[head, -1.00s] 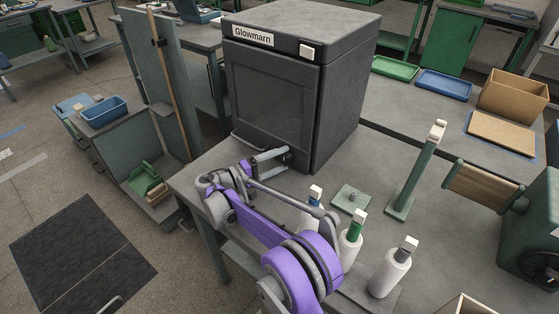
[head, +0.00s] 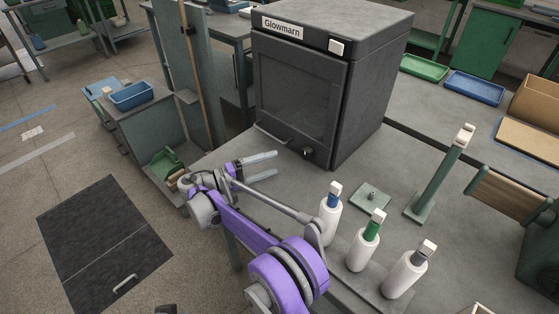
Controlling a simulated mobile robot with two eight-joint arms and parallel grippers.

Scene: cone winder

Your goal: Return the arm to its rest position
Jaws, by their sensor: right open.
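My right arm (head: 245,226), purple and grey, reaches in from the bottom of the head view and bends to the left over the front edge of the grey workbench. My right gripper (head: 268,166) is open and empty. Its two grey fingers are apart and point right, just in front of the dark Glowmarn cabinet (head: 295,85), whose door is closed. A gap shows between the fingers and the cabinet. My left gripper is not in view.
White bottle-like cones with blue (head: 330,223), green (head: 363,252) and grey (head: 402,276) tops stand right of my arm. A green post (head: 425,195) and a wooden roller (head: 505,196) are beyond. Blue (head: 474,88) and green (head: 424,67) trays lie at the back right.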

